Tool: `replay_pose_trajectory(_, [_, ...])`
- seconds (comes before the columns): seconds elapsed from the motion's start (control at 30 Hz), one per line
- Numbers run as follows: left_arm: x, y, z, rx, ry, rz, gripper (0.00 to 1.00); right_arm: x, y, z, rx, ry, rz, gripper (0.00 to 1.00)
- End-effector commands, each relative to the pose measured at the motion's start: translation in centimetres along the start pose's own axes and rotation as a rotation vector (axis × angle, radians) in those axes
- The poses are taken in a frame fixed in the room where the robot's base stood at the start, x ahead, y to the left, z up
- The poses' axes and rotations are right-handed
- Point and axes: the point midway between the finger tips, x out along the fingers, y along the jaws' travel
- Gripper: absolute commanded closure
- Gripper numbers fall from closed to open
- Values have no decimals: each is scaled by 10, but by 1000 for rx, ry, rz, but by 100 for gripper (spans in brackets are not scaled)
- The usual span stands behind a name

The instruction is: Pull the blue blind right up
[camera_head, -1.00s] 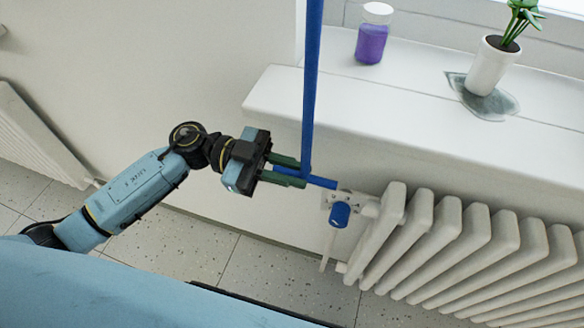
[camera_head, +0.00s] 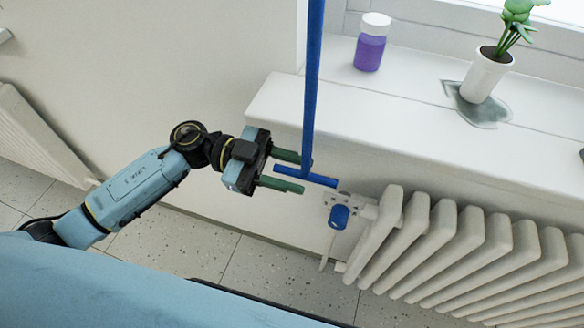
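A blue vertical rod (camera_head: 313,80) comes down from the top edge in front of the window sill. A short blue crossbar (camera_head: 318,179) is at its lower end. The blind itself is out of view. My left gripper (camera_head: 303,176) is at the crossbar, coming from the left. Its two green fingers are spread, one above and one below the left part of the crossbar, with a gap showing. My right gripper is not in view.
A white sill (camera_head: 400,110) carries a purple jar (camera_head: 369,50) and a potted plant (camera_head: 485,75). A ribbed white radiator (camera_head: 470,250) with a blue valve knob (camera_head: 339,217) stands below, just right of the crossbar. A small dark thing shows at the right edge, too cropped to identify.

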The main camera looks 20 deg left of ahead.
Motion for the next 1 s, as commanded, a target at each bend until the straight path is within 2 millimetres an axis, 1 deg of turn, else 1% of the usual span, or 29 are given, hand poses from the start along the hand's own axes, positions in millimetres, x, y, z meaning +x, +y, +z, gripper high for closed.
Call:
replay_pose_trajectory(0.23, [-1,-1,1,-2,-2,-3,64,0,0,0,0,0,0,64])
replay_pose_trajectory(0.37, [-12,-1,1,-3,-5,-3,64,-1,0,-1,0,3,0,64])
replay_pose_trajectory(0.47, [-29,-1,1,-3,-7,-5,64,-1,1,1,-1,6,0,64])
replay_pose_trajectory(0.7, [-84,-1,1,-4,-6,-5,64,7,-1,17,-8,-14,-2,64])
replay_pose_trajectory(0.8, [-104,0,1,-3,-5,-4,64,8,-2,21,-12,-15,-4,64])
replay_pose_trajectory(0.9, [-119,0,1,-3,-4,-3,64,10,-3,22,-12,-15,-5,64])
replay_pose_trajectory(1.0, [-129,0,0,-3,-3,-3,64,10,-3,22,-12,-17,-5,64])
